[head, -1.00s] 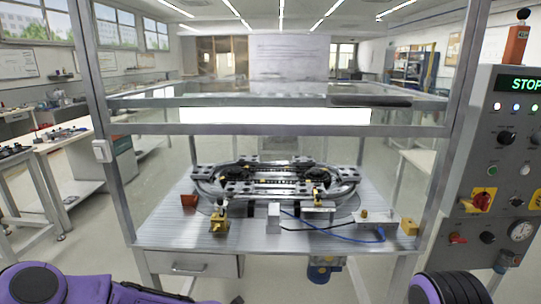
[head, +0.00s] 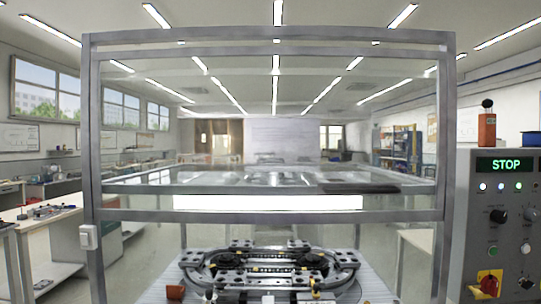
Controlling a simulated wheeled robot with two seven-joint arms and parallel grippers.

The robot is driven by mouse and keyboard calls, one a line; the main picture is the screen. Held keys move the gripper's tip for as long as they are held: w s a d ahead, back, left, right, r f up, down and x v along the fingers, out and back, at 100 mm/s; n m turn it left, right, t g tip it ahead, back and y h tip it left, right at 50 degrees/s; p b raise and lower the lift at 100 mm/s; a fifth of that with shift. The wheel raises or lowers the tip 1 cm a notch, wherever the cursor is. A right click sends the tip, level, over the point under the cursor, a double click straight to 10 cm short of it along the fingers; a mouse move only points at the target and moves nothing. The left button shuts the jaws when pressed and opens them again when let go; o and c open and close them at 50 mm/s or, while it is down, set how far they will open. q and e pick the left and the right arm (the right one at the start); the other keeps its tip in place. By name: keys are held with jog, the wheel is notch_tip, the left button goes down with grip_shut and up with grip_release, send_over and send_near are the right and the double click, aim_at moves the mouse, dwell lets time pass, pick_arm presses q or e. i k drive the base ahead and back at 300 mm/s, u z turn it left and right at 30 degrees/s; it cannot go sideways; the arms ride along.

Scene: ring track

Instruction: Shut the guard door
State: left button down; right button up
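The guard door (head: 275,216) is a clear panel in a grey metal frame on the front of the enclosure. It stands raised: its lower rail crosses the opening above the ring track, and its upper rail is near the top of the view. A gap is open below the lower rail. The ring track (head: 270,264) sits on the ribbed metal table inside, seen through this gap. Neither of my grippers is in view, so their state and distance from the door are hidden.
A control cabinet (head: 505,225) with a lit STOP display, lamps and knobs stands close on the right. A small light-coloured box (head: 89,237) is fixed to the left post. Benches line the left side of the room. The table's front edge is out of view.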

aim_at(435, 215)
jog(key=u, duration=2.3)
jog(key=k, duration=0.8)
jog(key=z, duration=1.3)
